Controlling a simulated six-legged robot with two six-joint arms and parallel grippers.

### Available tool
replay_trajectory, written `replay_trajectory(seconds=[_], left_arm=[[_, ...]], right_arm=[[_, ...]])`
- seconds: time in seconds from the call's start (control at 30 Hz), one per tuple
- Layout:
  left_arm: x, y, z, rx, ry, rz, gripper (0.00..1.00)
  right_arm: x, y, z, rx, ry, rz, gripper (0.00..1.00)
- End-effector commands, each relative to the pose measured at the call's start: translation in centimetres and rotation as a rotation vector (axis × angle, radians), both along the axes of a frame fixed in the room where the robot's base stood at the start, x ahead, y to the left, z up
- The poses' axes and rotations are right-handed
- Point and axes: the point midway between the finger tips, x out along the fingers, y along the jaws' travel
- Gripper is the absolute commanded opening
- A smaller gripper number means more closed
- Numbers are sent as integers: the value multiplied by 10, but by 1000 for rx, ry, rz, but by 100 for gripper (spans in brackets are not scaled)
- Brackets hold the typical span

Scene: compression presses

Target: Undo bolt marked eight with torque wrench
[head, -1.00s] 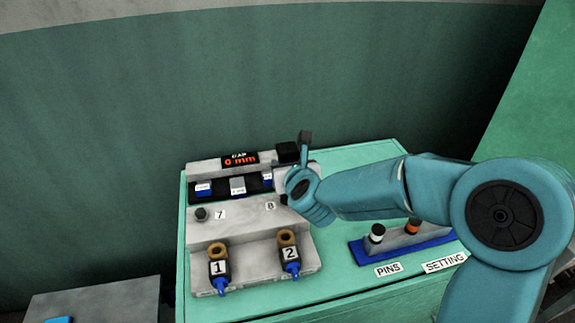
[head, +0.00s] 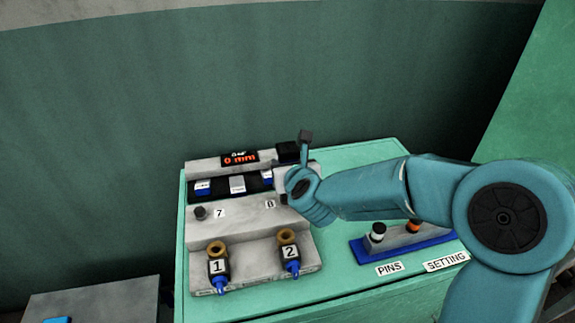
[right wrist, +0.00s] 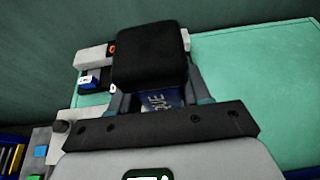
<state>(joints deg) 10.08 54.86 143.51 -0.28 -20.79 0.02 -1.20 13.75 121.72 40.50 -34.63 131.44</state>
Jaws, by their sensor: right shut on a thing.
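The press fixture (head: 240,222) is a pale grey stepped block on the green bench. Its label 8 (head: 270,204) sits on the upper step, just left of my right gripper (head: 282,184). A small dark part shows beside that label; my gripper hides most of the spot, so I cannot tell how bolt eight is engaged. In the right wrist view the wrench's black block (right wrist: 150,55) stands between the fingers. My left gripper is not in view.
Bolt seven (head: 201,214) stands at the left beside label 7. Two brass-topped clamps (head: 218,250) marked 1 and 2 are in front. A display (head: 240,159) reads 0 mm. A blue pin rack (head: 362,254) stands at the right, under my forearm.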

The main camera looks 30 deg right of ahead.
Motion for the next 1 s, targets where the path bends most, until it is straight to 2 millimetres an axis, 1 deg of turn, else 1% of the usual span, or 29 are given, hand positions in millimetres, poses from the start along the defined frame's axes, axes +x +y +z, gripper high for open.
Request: replay_trajectory(seconds=[1.0], left_arm=[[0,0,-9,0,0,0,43]], right_arm=[[-1,1,-6,3,12,3,0]])
